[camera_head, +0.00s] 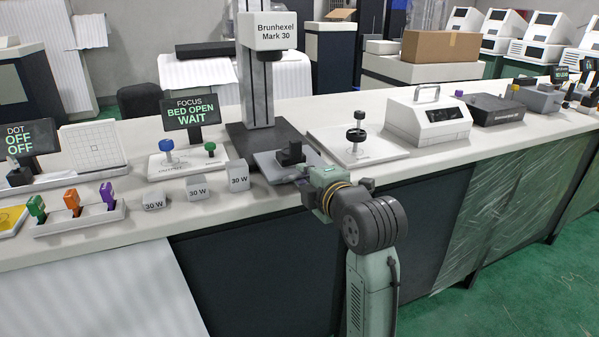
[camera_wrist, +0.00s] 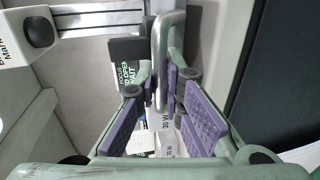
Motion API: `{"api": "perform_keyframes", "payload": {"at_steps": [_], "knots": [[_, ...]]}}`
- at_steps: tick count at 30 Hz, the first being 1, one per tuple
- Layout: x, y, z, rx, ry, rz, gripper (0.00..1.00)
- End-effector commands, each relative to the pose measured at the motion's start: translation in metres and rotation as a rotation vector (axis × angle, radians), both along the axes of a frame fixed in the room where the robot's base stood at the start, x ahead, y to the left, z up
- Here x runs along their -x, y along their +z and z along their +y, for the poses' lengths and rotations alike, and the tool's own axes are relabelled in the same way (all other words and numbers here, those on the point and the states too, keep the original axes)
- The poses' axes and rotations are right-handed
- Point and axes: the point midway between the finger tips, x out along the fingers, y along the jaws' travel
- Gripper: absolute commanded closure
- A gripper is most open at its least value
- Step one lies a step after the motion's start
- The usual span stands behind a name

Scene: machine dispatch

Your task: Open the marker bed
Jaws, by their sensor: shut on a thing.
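A display (camera_head: 190,112) reads "FOCUS BED OPEN WAIT". My gripper (camera_head: 306,172) is at the bed's front right. In the wrist view, my gripper's purple-padded fingers (camera_wrist: 172,88) are shut on a metal bar handle (camera_wrist: 160,65). The handle's contact is partly hidden in the head view.
Several grey "30 W" blocks (camera_head: 197,187) stand left of the bed. A plate with blue and green knobs (camera_head: 185,165) is behind them. A white plate with a black-knobbed post (camera_head: 370,148) stands to the right. The counter front drops to a dark panel.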

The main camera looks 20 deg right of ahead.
Motion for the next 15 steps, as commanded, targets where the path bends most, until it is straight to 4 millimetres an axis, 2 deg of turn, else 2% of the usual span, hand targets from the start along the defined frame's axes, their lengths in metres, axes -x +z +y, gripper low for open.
{"api": "perform_keyframes", "payload": {"at_steps": [10, 11, 15], "knots": [[0.0063, -0.0013, -0.0006, 0.002, -0.002, 0.006, 1.00], [0.0064, -0.0015, -0.0006, 0.002, -0.002, 0.007, 0.89], [0.0057, -0.0015, -0.0005, 0.002, -0.002, 0.006, 0.82]]}}
